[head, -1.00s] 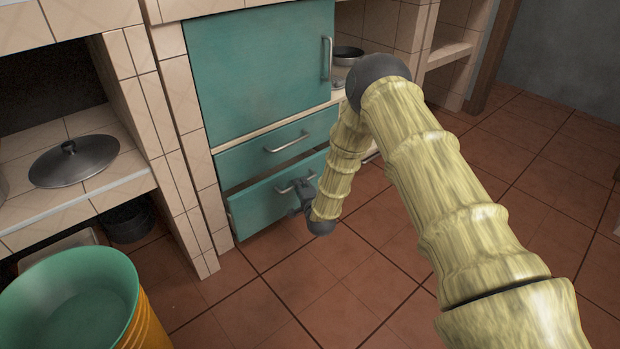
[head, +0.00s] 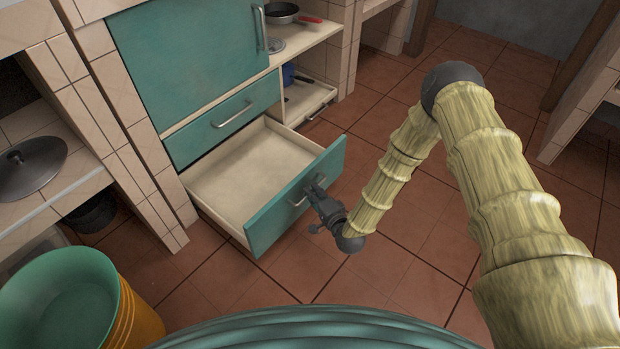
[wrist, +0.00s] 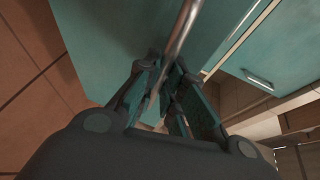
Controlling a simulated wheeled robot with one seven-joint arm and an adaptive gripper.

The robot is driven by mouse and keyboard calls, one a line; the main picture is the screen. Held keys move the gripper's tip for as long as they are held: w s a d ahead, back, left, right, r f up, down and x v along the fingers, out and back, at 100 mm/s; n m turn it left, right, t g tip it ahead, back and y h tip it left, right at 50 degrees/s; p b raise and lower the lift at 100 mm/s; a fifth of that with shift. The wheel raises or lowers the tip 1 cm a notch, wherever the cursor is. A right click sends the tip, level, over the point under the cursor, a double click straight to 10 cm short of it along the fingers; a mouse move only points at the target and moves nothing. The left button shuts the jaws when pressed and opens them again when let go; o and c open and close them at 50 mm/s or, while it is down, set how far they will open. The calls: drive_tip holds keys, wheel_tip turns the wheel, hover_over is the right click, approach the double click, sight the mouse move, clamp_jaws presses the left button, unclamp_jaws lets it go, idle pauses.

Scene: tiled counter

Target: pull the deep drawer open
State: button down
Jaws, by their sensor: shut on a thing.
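The deep drawer (head: 225,182) is the lower one, with a teal front (head: 268,222). It stands well out of the cabinet, and its pale inside looks empty. My gripper (head: 316,192) is at the front of this drawer, at its metal bar handle (head: 297,201). In the wrist view the handle (wrist: 183,28) runs between the two fingers of my gripper (wrist: 168,78), which are shut on it. Part of the handle is hidden by the gripper in the head view.
A shut shallow drawer (head: 222,120) and a teal door (head: 185,60) are above. A teal and orange bucket (head: 60,300) stands at lower left. A pan (head: 283,13) sits on a shelf at the back. The tiled floor (head: 420,230) to the right is clear.

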drive_tip(key=shift+s+d, duration=0.7)
drive_tip(key=shift+d, duration=0.2)
drive_tip(key=c, duration=1.5)
unclamp_jaws()
drive_tip(key=shift+s, duration=0.1)
drive_tip(key=v, duration=1.2)
drive_tip(key=shift+r, duration=0.1)
drive_tip(key=shift+a, duration=0.1)
